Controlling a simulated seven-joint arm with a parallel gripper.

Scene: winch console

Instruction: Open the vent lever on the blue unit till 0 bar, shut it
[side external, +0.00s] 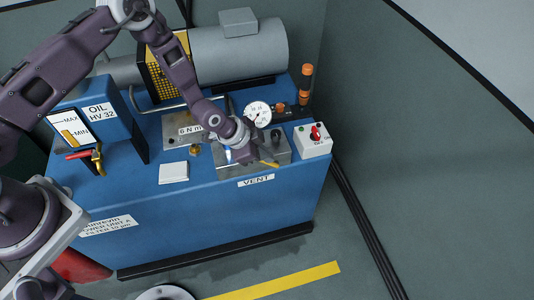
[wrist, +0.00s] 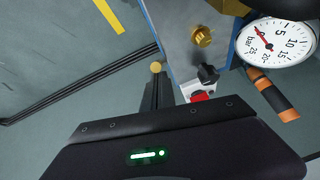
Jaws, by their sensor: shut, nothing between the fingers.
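The blue unit (side external: 200,225) has a VENT label (side external: 256,181) on its front edge. A short yellow piece (side external: 268,163), apparently the vent lever's end, shows beside my gripper (side external: 257,158) above that label. A yellow ball (wrist: 156,67) shows at the tips of my dark gripper fingers (wrist: 157,82) in the wrist view. My gripper is shut with nothing held; whether it touches the lever cannot be told.
A switch box (side external: 312,145) with a red knob stands right of the gripper, near a black knob (side external: 276,133). An orange-topped post (side external: 305,80) rises behind. A brass knob (wrist: 202,36) shows in the wrist view. The oil tank (side external: 95,115) stands left.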

